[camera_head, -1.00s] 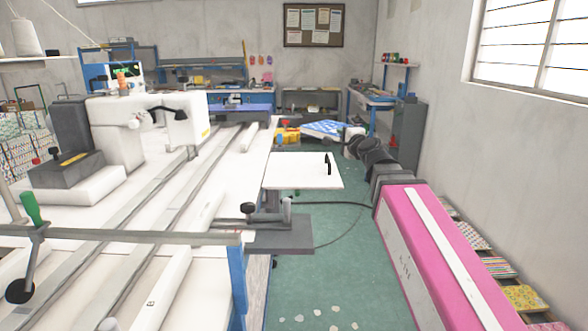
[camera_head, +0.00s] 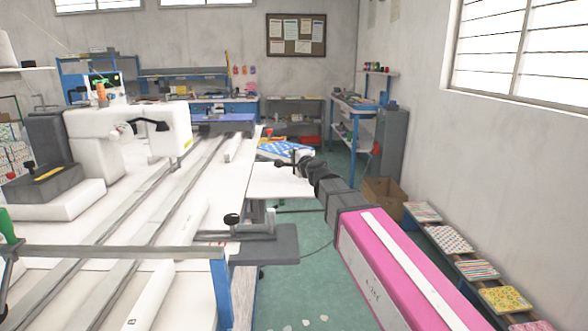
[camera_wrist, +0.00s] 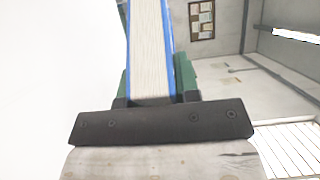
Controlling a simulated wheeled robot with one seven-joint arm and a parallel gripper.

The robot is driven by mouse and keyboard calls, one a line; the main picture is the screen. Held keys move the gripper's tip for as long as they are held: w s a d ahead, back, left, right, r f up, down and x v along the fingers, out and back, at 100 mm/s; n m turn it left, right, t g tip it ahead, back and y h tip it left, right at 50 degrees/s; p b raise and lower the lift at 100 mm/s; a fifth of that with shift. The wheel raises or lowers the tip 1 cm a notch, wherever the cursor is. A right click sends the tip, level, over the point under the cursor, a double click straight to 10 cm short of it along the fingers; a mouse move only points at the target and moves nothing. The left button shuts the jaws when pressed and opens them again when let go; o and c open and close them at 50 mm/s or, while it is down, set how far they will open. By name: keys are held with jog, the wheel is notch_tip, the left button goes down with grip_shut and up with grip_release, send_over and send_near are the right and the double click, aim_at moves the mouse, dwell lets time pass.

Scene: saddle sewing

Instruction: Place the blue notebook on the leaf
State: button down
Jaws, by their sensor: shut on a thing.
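The wrist view shows the blue notebook (camera_wrist: 151,48) edge-on, with pale pages between blue covers. My gripper (camera_wrist: 150,85) is shut on it, with a green finger on each side. In the head view, my gripper (camera_head: 298,166) is at the right edge of a white flat panel, which looks like the leaf (camera_head: 270,184). Whether the gripper touches the panel cannot be told. The notebook cannot be clearly made out in the head view.
The long white machine table (camera_head: 210,190) fills the left, with rails and a sewing head (camera_head: 95,140). A grey bracket (camera_head: 265,245) juts out below the panel. Green floor shows between.

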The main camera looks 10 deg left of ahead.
jog(key=shift+f, duration=2)
jog(key=shift+f, duration=0.25)
jog(key=c, duration=0.8)
grip_release()
jog(key=shift+c, duration=0.2)
jog(key=shift+r, duration=0.1)
jog(key=shift+r, duration=0.2)
jog(key=v, duration=1.2)
